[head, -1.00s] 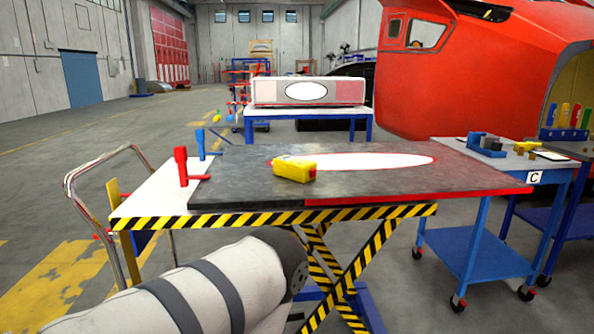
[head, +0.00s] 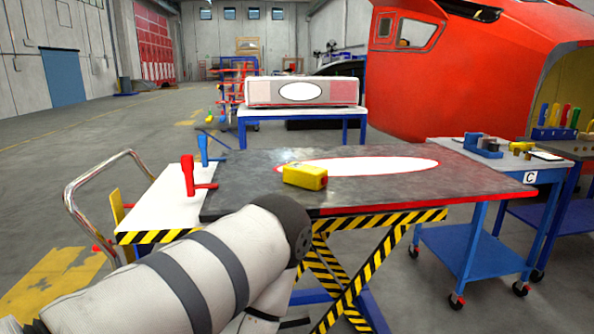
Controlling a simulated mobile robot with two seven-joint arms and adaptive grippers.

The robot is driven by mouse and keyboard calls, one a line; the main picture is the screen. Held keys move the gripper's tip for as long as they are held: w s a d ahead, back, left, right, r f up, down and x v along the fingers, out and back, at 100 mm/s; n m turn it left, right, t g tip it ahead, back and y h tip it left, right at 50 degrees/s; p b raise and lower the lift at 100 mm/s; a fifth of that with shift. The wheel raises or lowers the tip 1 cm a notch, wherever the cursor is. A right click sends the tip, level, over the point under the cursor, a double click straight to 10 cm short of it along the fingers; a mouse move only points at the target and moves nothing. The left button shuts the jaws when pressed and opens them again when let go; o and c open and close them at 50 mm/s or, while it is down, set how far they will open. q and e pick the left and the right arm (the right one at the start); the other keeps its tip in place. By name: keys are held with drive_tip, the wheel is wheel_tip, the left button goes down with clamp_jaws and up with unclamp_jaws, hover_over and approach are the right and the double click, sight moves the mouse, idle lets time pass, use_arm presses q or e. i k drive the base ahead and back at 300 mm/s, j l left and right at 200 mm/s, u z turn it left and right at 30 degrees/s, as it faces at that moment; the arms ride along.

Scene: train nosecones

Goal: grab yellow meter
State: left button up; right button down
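The yellow meter (head: 304,177) is a small yellow box. It lies on the dark grey panel (head: 400,190) on top of the lift table, near the left end of a white oval with a red outline. My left arm, white with grey bands, comes in from the bottom left. Its rounded dark end is in front of the table's near edge, below and left of the meter and apart from it. No fingers of my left gripper show. My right gripper is not in the view.
Red (head: 188,176) and blue (head: 204,150) clamps stand at the table's left end. A metal cart handle (head: 100,185) is at left. A blue cart (head: 480,215) marked C stands close at right. Behind is a blue bench with a panel (head: 303,92).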

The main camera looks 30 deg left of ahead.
sight(307, 176)
drive_tip(key=j+z, duration=0.3)
drive_tip(key=j, duration=1.2)
